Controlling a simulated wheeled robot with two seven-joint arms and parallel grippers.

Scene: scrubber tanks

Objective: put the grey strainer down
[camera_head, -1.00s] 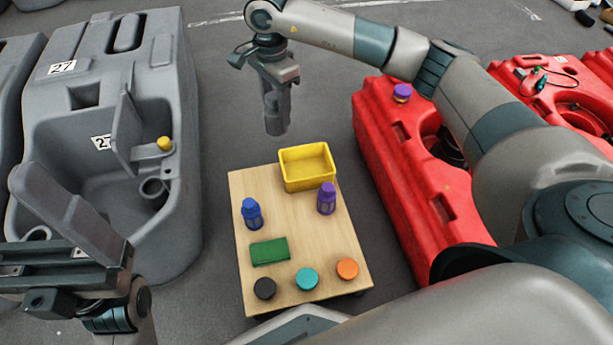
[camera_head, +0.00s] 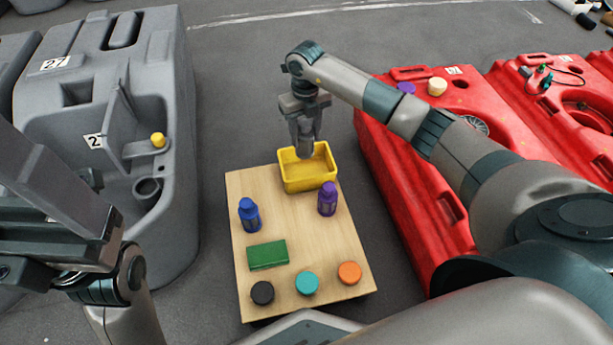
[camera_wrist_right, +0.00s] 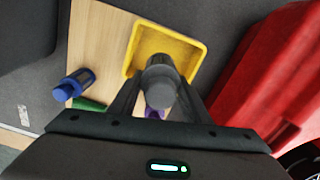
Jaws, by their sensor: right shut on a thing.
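My right gripper (camera_head: 306,140) points down over the yellow bin (camera_head: 310,182) at the far end of the wooden table. It is shut on the grey strainer (camera_head: 305,150), whose lower end hangs at the bin's opening. In the right wrist view the grey strainer (camera_wrist_right: 160,82) sits between the fingers, with the yellow bin (camera_wrist_right: 190,48) beyond it. I cannot tell whether the strainer touches the bin. My left gripper (camera_head: 60,225) is at the left edge, partly cut off, away from the table; its jaw opening is unclear.
On the wooden table (camera_head: 285,215) stand a blue bottle (camera_head: 249,215) and a purple bottle (camera_head: 327,200). A green block (camera_head: 267,255) and black (camera_head: 262,293), teal (camera_head: 307,283) and orange (camera_head: 349,273) caps lie nearer. A grey tank (camera_head: 150,80) is left, a red tank (camera_head: 400,210) right.

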